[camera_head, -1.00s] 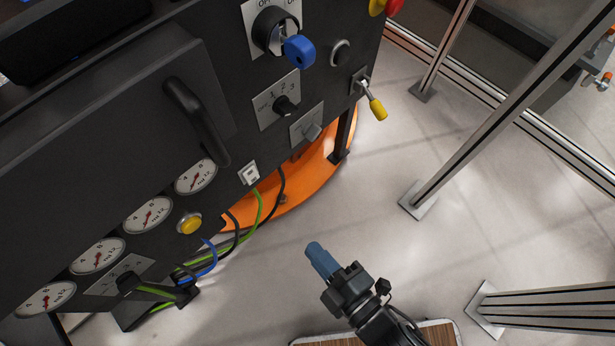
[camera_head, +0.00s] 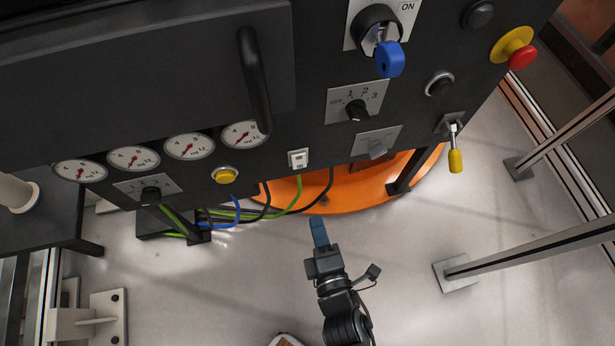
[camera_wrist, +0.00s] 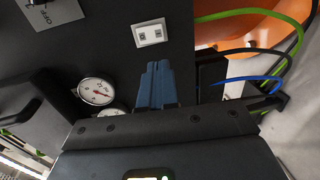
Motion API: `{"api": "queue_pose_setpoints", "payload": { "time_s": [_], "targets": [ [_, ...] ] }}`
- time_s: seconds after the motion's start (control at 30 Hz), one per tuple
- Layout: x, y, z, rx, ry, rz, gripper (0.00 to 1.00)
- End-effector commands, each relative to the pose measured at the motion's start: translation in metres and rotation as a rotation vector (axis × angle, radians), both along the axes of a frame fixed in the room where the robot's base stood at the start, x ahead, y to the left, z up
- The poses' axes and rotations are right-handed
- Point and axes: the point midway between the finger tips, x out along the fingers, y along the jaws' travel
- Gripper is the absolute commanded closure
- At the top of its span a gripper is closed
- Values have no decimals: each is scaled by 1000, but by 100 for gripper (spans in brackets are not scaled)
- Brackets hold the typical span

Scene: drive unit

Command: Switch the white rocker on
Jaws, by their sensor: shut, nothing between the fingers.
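The white rocker (camera_head: 298,159) is a small white switch near the lower edge of the dark panel (camera_head: 310,125), right of the gauges in the head view. In the wrist view the rocker (camera_wrist: 150,33) shows at the top middle, just beyond the fingertips. My gripper (camera_head: 319,226) has blue fingers that are shut and empty. It is below the rocker and slightly right of it in the head view, apart from it. In the wrist view the fingers (camera_wrist: 156,68) point toward the rocker.
A yellow button (camera_head: 225,175), several gauges and rotary knobs (camera_head: 356,109) share the panel. A black handle (camera_head: 255,80) juts out above the rocker. A yellow-tipped lever (camera_head: 455,160) sticks out at the right. Cables (camera_head: 262,211) hang below.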

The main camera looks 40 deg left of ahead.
Motion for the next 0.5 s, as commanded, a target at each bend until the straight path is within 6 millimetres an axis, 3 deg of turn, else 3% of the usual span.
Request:
{"api": "queue_pose_setpoints", "payload": {
  "time_s": [0.17, 0.5],
  "targets": [
    [9, 10, -3, 2, -1, -1, 100],
    [50, 58, -14, 3, -1, 0, 100]
  ]
}}
